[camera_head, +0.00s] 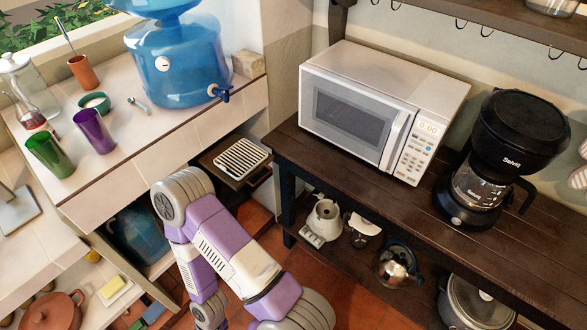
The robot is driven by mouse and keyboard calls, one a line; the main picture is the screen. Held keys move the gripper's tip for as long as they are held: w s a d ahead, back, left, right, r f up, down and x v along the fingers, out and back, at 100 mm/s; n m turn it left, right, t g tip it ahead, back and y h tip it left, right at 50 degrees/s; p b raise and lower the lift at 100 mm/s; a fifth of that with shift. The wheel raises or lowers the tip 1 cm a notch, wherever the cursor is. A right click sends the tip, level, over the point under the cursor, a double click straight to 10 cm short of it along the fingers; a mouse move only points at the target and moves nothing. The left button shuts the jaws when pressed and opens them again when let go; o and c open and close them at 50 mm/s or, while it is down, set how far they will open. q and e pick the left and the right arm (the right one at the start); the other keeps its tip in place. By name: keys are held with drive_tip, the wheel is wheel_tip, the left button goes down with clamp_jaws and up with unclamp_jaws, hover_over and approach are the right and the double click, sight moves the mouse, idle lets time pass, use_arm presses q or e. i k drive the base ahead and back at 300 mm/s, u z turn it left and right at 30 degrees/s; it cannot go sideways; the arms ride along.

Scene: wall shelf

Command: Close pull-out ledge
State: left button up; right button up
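The pull-out ledge looks to be the dark wooden board (213,166) at the gap between the tiled counter and the wooden shelf unit. It sticks out from under the counter's right end. A white slatted rack (241,158) lies on it, and a dark handle-like bar (259,177) shows at its front right edge. How far it extends under the counter is hidden. One purple and white arm of mine rises from the bottom, bends just left of and below the ledge, and runs back down out of the picture. Neither gripper is in view.
A white microwave (361,109) and a black coffee maker (505,160) stand on the dark shelf. A kettle (398,262) and a pot (470,303) sit below. The tiled counter holds a blue water jug (178,62) and cups.

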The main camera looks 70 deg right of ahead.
sight(205, 159)
drive_tip(key=z, duration=2)
drive_tip(key=k, duration=0.35)
drive_tip(key=z, duration=0.2)
drive_tip(key=i, duration=1)
drive_tip(key=u, duration=0.4)
